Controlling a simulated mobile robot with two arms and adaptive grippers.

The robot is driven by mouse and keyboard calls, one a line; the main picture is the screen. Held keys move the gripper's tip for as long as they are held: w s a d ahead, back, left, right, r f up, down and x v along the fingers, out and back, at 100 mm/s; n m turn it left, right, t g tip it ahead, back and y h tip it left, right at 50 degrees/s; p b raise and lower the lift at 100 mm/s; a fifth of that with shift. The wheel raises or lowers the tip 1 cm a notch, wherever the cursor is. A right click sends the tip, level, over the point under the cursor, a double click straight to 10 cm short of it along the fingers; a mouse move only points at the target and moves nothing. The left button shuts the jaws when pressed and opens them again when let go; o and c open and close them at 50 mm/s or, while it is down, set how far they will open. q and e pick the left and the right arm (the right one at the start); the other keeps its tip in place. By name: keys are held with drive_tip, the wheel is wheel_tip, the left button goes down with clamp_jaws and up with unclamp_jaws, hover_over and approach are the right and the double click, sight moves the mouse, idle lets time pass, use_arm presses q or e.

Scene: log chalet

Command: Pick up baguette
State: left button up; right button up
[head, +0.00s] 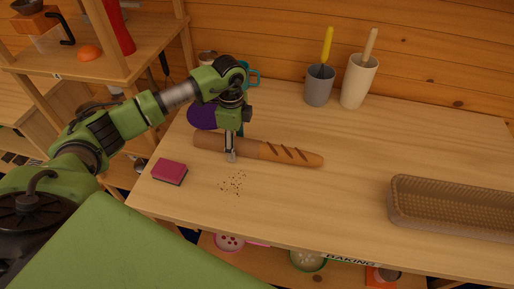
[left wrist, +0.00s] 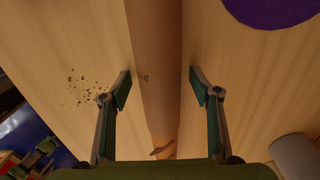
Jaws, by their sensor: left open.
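The baguette (head: 292,155) lies on the wooden table, its scored golden end to the right and a plain brown sleeve-like part to the left. My left gripper (head: 231,156) points down over its middle. In the left wrist view the baguette (left wrist: 155,45) runs lengthwise between the two open fingers of my left gripper (left wrist: 159,80), with a visible gap on each side. A small dark mark shows on the brown part. I cannot tell how far the fingertips are above the tabletop. My right gripper is not in view.
A pink sponge (head: 169,172) and dark crumbs (head: 233,183) lie in front of the baguette. A purple round thing (head: 202,116) and a teal object (head: 253,77) are behind. A grey cup (head: 319,86) and a cream cup (head: 357,82) stand at the back. A wicker basket (head: 450,222) is right.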

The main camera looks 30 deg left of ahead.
use_arm(q)
drive_tip(key=c, duration=1.4)
drive_tip(key=shift+w+r, duration=0.1)
drive_tip(key=shift+r, duration=0.05)
